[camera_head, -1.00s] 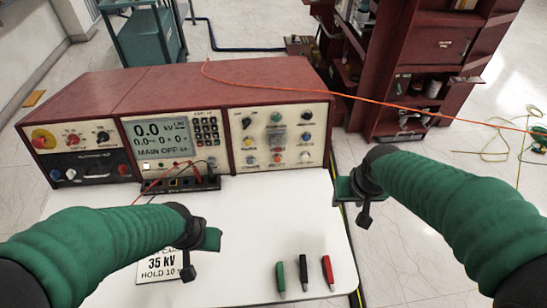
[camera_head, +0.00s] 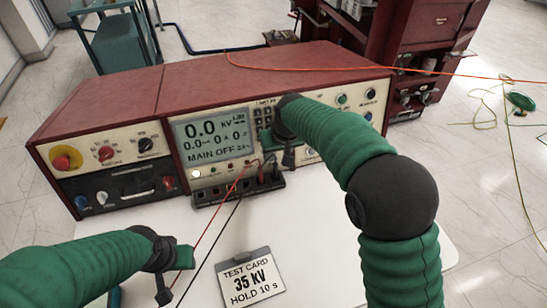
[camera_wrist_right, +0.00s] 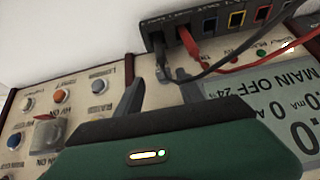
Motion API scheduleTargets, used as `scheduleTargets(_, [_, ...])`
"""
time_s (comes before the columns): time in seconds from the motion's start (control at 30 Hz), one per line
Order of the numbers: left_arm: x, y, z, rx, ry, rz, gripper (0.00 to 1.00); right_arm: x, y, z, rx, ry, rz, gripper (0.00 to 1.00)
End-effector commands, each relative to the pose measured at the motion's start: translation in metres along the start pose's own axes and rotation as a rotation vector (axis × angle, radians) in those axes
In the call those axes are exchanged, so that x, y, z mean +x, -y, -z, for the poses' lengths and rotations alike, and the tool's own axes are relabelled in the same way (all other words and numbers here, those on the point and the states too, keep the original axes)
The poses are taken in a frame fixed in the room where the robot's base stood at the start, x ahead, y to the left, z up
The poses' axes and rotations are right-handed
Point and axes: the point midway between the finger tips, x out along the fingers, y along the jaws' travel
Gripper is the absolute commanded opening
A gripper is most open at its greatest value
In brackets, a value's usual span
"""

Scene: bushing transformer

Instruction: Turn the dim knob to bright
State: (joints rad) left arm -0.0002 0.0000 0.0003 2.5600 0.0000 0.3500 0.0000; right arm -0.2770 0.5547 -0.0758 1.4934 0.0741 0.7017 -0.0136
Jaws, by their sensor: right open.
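I cannot tell which control is the dim knob; its label is not readable. On the right-hand panel, a green knob (camera_head: 342,99) and a black knob (camera_head: 371,94) show in the head view, with a blue one (camera_head: 367,116) below. My right arm hides much of that panel. My right gripper (camera_head: 266,138) is in front of the console, near the edge between display and right panel. In the right wrist view its two fingers (camera_wrist_right: 158,86) are apart with no knob between them. My left gripper (camera_head: 184,258) is over the white table at lower left; its jaws are unclear.
Red and black leads (camera_head: 228,195) run from the socket block (camera_head: 236,184) below the display. The test card (camera_head: 248,278) lies on the white table (camera_head: 325,255). The left panel has a yellow-and-red knob (camera_head: 65,159).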

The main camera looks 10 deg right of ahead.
Motion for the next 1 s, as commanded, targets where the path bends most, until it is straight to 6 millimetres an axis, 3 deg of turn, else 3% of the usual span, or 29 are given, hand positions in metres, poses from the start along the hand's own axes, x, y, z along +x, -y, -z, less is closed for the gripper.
scheduleTargets(0.13, [0.004,0.0,-0.001,0.0,0.0,0.0,0.36,0.021,0.006,0.001,-0.004,0.001,-0.005,0.45])
scheduleTargets(0.47, [0.004,0.0,-0.001,-0.001,0.0,0.0,0.36,0.025,0.007,0.002,-0.005,-0.001,-0.005,0.44])
scheduleTargets(0.8, [0.004,0.0,-0.001,0.0,0.0,0.0,0.36,0.025,0.006,0.001,-0.004,0.001,-0.006,0.0])
scheduleTargets(1.0, [0.004,0.0,-0.001,0.0,0.0,0.0,0.36,0.025,0.005,0.001,-0.003,0.002,-0.007,0.0])
